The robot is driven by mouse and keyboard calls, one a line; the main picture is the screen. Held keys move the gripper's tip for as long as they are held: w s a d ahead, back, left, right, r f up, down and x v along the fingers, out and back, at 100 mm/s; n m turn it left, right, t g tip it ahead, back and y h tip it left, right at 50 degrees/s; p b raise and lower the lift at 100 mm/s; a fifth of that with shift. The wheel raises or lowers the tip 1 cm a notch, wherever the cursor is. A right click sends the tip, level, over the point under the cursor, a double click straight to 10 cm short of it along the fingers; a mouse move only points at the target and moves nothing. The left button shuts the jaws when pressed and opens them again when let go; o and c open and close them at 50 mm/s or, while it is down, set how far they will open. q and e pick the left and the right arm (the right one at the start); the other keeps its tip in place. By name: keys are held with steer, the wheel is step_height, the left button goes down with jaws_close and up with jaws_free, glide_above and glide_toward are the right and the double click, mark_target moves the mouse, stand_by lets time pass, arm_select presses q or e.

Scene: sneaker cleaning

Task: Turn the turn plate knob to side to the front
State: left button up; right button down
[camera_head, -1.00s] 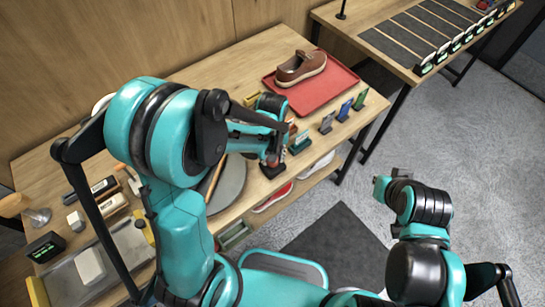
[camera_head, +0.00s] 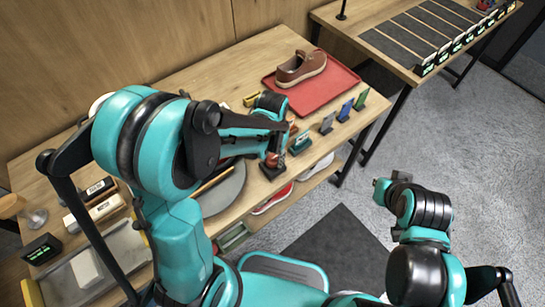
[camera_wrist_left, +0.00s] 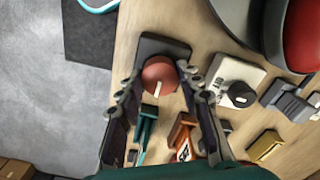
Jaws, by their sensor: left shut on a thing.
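The turn plate knob (camera_wrist_left: 158,74) is a round red-brown dial with a white pointer line, on a dark base (camera_wrist_left: 165,45). In the left wrist view its pointer line points down the picture. My left gripper (camera_wrist_left: 155,91) is shut on the knob, one finger on each side. In the head view my left gripper (camera_head: 273,156) is over the dark base (camera_head: 272,171) at the table's front edge, and largely hides the knob. The grey round turn plate (camera_head: 226,188) lies left of it, partly hidden by my left arm. My right gripper (camera_head: 382,187) hangs off the table; its jaws are unclear.
A brown shoe (camera_head: 301,68) stands on a red tray (camera_head: 330,88) at the back right. Several small coloured stands (camera_head: 327,124) line the front edge. A black knob (camera_wrist_left: 235,92) on a pale base is close to my left gripper. Shoes lie on the shelf below.

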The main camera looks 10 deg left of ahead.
mark_target(271, 159)
stand_by(0.4)
arm_select(q)
steer(key=o, duration=1.1)
steer(key=shift+o, duration=0.2)
step_height(271, 159, up, 12)
steer(key=s+a+n+t+b, duration=0.1)
steer(key=s+a+n+t, duration=0.1)
steer(key=s+a+t, duration=0.4)
steer(key=s+r+t, duration=0.1)
steer(key=s, duration=0.2)
steer(key=shift+b, duration=0.35)
